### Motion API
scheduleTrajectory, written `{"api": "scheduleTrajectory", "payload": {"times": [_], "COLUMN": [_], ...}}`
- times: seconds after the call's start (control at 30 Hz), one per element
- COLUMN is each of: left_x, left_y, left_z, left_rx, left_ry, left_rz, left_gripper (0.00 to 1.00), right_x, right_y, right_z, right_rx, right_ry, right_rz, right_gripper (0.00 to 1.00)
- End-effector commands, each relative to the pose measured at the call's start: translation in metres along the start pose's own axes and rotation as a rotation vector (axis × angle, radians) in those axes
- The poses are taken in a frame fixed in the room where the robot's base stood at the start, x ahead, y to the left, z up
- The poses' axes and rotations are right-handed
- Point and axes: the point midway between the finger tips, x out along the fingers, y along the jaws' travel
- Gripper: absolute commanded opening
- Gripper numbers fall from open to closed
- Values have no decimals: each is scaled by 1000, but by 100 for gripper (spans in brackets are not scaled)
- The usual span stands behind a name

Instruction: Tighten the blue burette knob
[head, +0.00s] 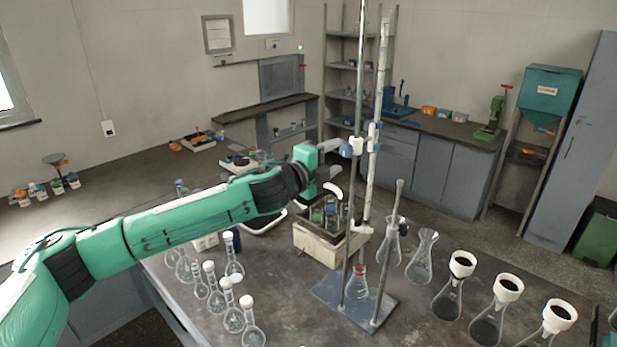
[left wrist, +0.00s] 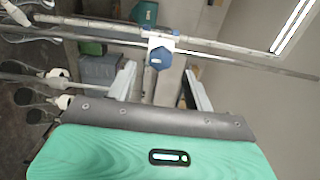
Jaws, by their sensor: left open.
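The blue burette knob (head: 346,150) sits at the left side of a white clamp (head: 357,145) on a tall metal stand rod. In the left wrist view the blue knob (left wrist: 160,58) appears faceted and faces the camera. My left gripper (head: 336,167) is open and empty just left of the stand, with the knob near its upper finger. In the left wrist view the knob lies beyond the two spread fingers (left wrist: 161,85), between them in the picture, and no contact shows. The burette (head: 376,100) stands upright beside the rod. My right gripper is not in view.
The stand base (head: 330,292) holds a flask (head: 357,285) with reddish contents. A box of bottles (head: 318,243) stands under my left gripper. Several stoppered flasks (head: 233,318) line the front left; several flasks with white collars (head: 497,308) stand at the right.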

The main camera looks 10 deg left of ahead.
Motion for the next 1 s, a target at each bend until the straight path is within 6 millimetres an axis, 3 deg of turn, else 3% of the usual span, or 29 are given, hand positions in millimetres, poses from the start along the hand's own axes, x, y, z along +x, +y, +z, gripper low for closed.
{"api": "scheduleTrajectory", "payload": {"times": [0.03,0.3,0.5,1.0], "left_x": [-11,-64,-89,-96], "left_y": [5,5,3,3], "left_z": [1,0,0,-1], "left_rx": [2,1,1,-3], "left_ry": [-1,-1,-1,0], "left_rz": [-1,0,0,3], "left_gripper": [52,52,52,52], "right_x": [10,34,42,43], "right_y": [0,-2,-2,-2], "right_z": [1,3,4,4], "right_rx": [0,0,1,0], "right_ry": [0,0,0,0], "right_rz": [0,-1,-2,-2], "right_gripper": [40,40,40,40]}}
